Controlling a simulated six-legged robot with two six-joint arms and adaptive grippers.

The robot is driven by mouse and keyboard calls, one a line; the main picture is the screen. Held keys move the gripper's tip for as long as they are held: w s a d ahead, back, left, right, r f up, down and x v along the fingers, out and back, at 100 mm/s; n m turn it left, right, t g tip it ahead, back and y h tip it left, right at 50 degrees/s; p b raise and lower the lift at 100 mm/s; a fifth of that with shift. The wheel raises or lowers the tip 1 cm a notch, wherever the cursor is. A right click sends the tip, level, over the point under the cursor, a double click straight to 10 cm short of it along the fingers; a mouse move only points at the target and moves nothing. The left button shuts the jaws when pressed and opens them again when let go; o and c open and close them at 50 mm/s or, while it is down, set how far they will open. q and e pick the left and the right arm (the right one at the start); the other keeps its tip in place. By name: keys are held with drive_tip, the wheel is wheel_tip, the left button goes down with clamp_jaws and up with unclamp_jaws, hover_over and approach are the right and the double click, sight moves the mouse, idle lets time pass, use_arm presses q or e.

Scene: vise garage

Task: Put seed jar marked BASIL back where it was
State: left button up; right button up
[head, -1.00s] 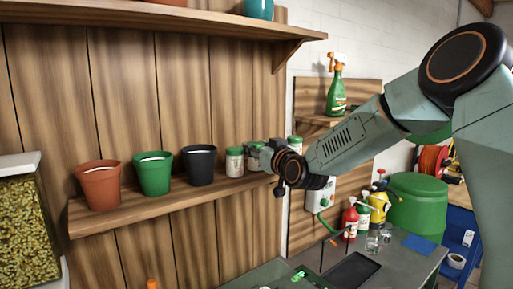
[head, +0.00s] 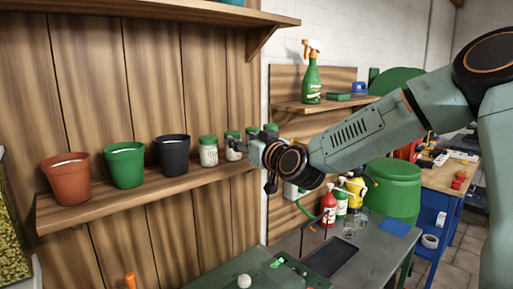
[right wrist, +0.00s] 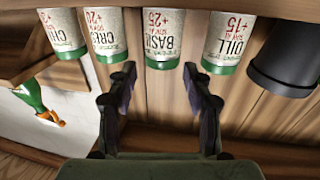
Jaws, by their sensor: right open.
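The BASIL seed jar (right wrist: 162,38) is pale with a green lid and stands in a row of seed jars, between the DILL jar (right wrist: 228,42) and the CRESS jar (right wrist: 106,34). In the head view the BASIL jar (head: 233,146) stands on the wooden shelf (head: 140,196), just left of my right gripper (head: 246,151). In the right wrist view my right gripper (right wrist: 160,95) is open and empty, its fingers apart, with the BASIL jar beyond the gap between them. My left gripper is out of view.
Another jar (right wrist: 62,32) stands beyond the CRESS jar. A black pot (head: 172,156), a green pot (head: 125,165) and a terracotta pot (head: 67,179) share the shelf on the left. A spray bottle (head: 312,80) stands on a small shelf to the right. A workbench (head: 360,240) lies below.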

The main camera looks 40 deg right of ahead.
drive_tip(key=shift+s+a, duration=0.3)
drive_tip(key=shift+s, duration=0.6)
drive_tip(key=s+p, duration=0.4)
drive_tip(key=p, duration=0.1)
drive_tip(key=shift+s, duration=0.15)
drive_tip(key=shift+a, duration=0.25)
drive_tip(key=shift+d+f, duration=0.1)
drive_tip(key=shift+d, duration=0.05)
